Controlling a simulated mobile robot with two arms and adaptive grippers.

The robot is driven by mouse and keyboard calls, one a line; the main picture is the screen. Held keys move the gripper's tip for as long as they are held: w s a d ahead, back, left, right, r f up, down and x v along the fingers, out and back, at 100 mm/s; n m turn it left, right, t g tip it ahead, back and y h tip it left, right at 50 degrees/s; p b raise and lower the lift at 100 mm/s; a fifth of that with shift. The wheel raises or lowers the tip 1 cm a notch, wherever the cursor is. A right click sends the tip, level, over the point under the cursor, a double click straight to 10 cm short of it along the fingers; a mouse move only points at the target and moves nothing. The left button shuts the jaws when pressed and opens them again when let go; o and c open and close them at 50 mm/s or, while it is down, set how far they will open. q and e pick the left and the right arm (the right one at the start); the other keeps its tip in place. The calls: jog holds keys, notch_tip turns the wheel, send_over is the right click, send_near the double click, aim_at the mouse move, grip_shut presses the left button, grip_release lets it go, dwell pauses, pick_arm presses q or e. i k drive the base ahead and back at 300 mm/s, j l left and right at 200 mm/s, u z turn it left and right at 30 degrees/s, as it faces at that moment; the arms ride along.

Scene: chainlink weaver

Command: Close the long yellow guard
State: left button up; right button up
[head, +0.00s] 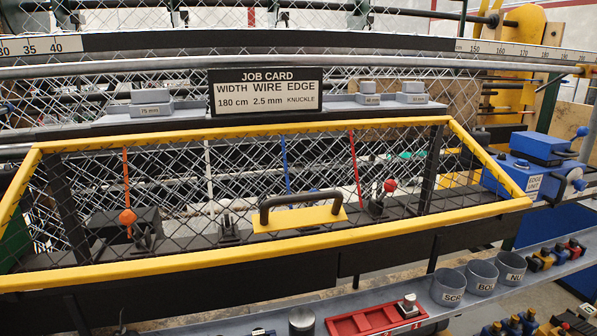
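The long yellow guard (265,252) spans most of the width of the head view. It is a yellow frame with dark wire mesh, its back bar (250,131) higher in the picture and its front bar lower. A dark handle (300,200) with a yellow plate (299,218) shows at its middle. An orange-knobbed lever (127,217) and a red-knobbed lever (390,186) show in the mesh area. I cannot tell from this view how far the guard is open. Neither of my grippers is in view.
A job card sign (266,92) stands behind the guard. A blue edge unit (535,180) is at the right. Below the guard, a shelf holds a red tray (350,324), grey cups (482,277) and small coloured parts. A ruler bar (530,50) runs across the back.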

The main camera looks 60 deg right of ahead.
aim_at(266, 221)
jog(key=z, duration=1.7)
